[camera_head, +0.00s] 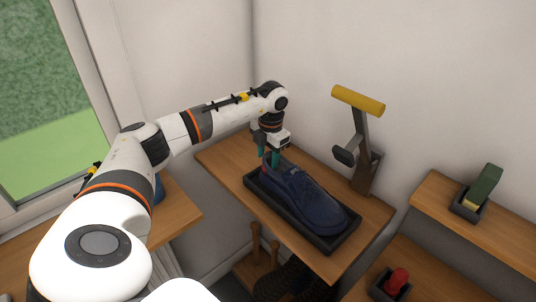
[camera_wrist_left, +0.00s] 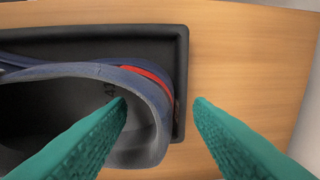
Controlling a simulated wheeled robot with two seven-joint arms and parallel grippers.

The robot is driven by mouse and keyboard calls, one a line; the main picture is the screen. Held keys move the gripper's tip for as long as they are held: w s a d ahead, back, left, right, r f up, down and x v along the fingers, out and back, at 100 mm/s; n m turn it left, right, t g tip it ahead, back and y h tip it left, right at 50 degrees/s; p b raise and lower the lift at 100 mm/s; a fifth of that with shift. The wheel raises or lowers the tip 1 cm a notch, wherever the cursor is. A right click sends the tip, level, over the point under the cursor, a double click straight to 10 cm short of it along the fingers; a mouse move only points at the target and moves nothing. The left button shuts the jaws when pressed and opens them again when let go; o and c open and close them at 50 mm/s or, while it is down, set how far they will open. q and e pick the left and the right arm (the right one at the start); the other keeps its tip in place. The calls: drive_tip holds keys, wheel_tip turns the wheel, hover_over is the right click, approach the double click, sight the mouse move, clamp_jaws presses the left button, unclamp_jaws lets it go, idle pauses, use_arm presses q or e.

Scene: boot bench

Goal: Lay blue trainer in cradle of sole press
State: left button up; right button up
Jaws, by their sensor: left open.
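The blue trainer (camera_head: 305,197) lies sole down in a black tray-like cradle (camera_head: 333,246) on a wooden bench. Its heel end points toward my left gripper and its toe toward the front right. My left gripper (camera_head: 270,160) is over the heel end, with its fingers apart. In the left wrist view the open fingers (camera_wrist_left: 160,115) stand either side of the heel rim of the trainer (camera_wrist_left: 150,92), one over the shoe opening and one outside the cradle wall (camera_wrist_left: 181,60). I cannot tell whether a finger touches the shoe. My right gripper is out of view.
A press lever with a yellow handle (camera_head: 358,100) rises behind the cradle. A green-topped item in a black holder (camera_head: 470,203) and a red item in a black holder (camera_head: 397,281) stand to the right. A window is at left.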

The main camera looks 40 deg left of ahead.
use_arm(q)
wheel_tip(320, 180, up, 12)
drive_tip(key=d+b, duration=0.1)
drive_tip(key=b, duration=0.1)
idle(0.7)
